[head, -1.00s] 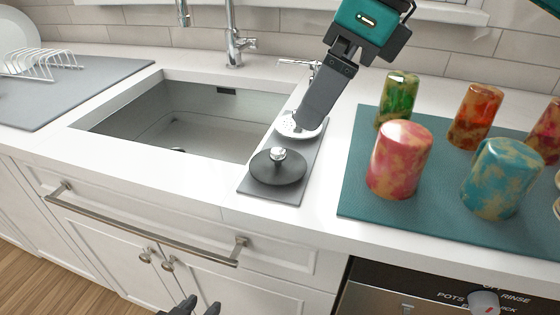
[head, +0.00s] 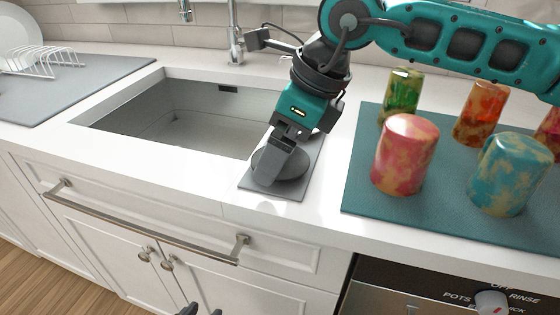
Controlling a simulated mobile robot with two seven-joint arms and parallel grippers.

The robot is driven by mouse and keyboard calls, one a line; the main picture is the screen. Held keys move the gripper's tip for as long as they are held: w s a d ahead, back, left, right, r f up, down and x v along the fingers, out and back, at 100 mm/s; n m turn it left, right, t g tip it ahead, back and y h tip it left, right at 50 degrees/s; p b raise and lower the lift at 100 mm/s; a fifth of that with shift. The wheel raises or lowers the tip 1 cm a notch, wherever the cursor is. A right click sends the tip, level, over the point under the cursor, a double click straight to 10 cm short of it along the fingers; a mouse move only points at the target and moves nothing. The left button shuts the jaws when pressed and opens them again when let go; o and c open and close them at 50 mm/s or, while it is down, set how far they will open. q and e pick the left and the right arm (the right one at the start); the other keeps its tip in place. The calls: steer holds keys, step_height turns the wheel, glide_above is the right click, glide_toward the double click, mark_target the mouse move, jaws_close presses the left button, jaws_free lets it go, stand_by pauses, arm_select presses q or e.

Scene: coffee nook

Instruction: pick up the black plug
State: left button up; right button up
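The black plug (head: 295,167) is a dark round disc lying on a small grey mat (head: 287,192) to the right of the sink. My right gripper (head: 268,178) comes down over the plug, and its fingers cover the plug's middle and its knob. I see the fingers from the side, so whether they are apart or closed on the knob does not show. The white strainer behind the plug is hidden by my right arm. My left gripper (head: 199,311) shows only as dark fingertips at the bottom edge, with a gap between them and nothing seen in it.
The sink (head: 185,118) opens to the left of the mat. A teal mat (head: 362,195) on the right holds several mottled cups, the nearest a pink one (head: 404,155). A dish rack (head: 40,62) stands far left. The counter's front strip is clear.

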steer(key=shift+f, duration=0.2)
steer(key=shift+a, duration=0.1)
steer(key=c, duration=0.7)
steer(key=shift+r, duration=0.1)
step_height(320, 180, up, 20)
steer(key=p, duration=0.3)
